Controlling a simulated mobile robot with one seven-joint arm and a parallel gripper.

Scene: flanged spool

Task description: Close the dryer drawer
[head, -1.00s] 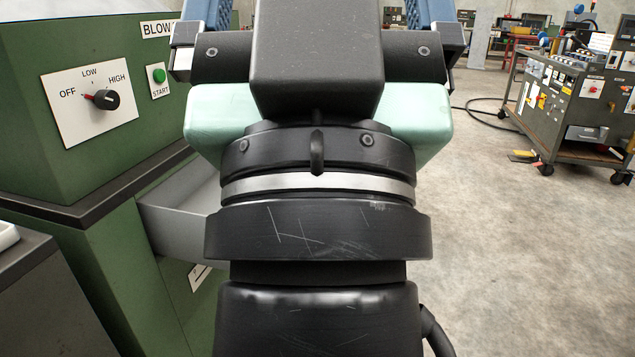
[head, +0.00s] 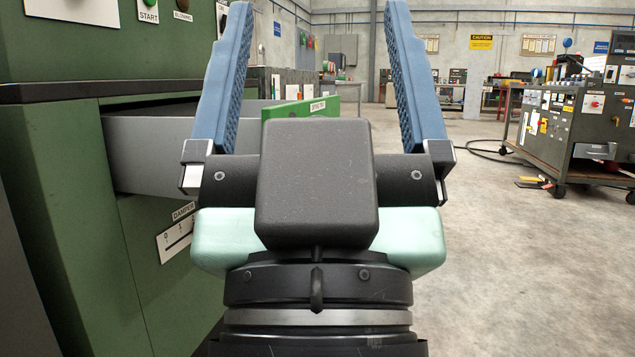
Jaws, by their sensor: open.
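The dryer drawer (head: 155,155) sticks out of the green cabinet, its grey side wall showing. Its green front panel (head: 345,98) carries a small white label that I cannot read surely. My gripper (head: 319,20) is open and empty, its two blue fingers wide apart and pointing up and away in the picture. The drawer front shows between and beyond the fingers, partly hidden by the black gripper body. I cannot tell how far the fingers are from the drawer, and I see no clear contact.
The green dryer cabinet (head: 60,200) fills the left side, with a damper scale plate (head: 176,238) below the drawer. A grey equipment cart (head: 570,130) stands at the right. The concrete floor (head: 520,270) between is clear. Benches stand along the back wall.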

